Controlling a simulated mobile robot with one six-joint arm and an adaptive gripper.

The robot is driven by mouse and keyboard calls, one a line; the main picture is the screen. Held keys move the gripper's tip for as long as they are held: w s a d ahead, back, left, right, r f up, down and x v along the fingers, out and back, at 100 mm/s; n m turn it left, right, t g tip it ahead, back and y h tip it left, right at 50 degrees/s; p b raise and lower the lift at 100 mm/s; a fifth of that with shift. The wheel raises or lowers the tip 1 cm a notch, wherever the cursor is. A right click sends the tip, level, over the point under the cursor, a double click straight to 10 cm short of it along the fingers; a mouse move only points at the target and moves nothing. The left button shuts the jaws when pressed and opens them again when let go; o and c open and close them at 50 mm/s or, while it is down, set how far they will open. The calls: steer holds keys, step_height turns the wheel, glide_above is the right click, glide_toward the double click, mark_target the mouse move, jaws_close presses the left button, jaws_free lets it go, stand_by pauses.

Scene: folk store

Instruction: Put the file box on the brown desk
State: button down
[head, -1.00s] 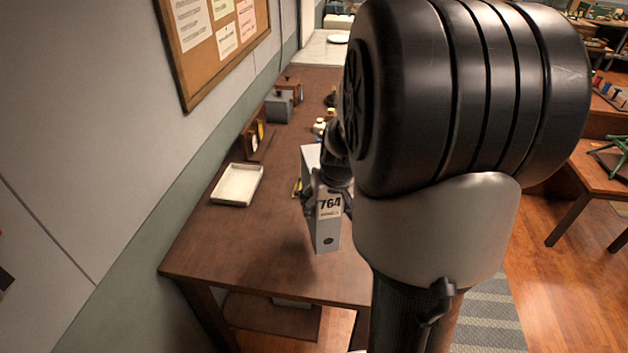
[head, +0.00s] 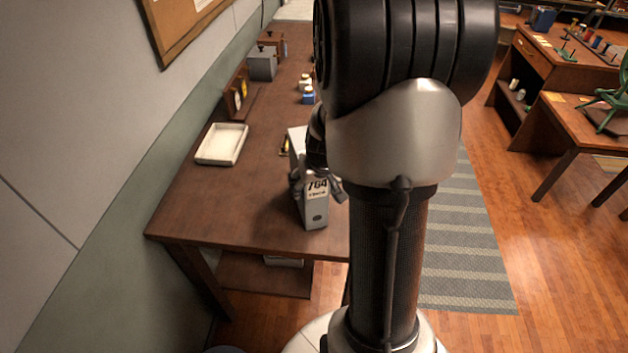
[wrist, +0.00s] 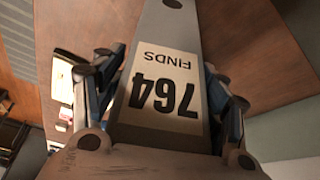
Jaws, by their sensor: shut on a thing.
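The file box (head: 316,207) is grey with a white label reading "764 FINDS". My gripper (head: 318,184) is shut on it, with a finger on either side of the label. In the wrist view the file box (wrist: 170,50) fills the middle between the fingers of my gripper (wrist: 165,95). The brown desk (head: 235,205) stands along the wall, and the box is upright over its front part. I cannot tell whether the box's bottom touches the desktop. My arm hides the desk's right side.
A white tray (head: 222,144) lies left of the box on the desk. A blue-labelled bottle (head: 308,95), a brown wooden holder (head: 238,92) and a grey box (head: 262,63) stand farther back. The desk's front left is clear. Another table (head: 590,125) stands at the right.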

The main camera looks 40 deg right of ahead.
steer(key=shift+w+d, duration=0.1)
steer(key=shift+c, duration=1.2)
jaws_free()
steer(key=p+v, duration=0.4)
steer(key=v, duration=0.8)
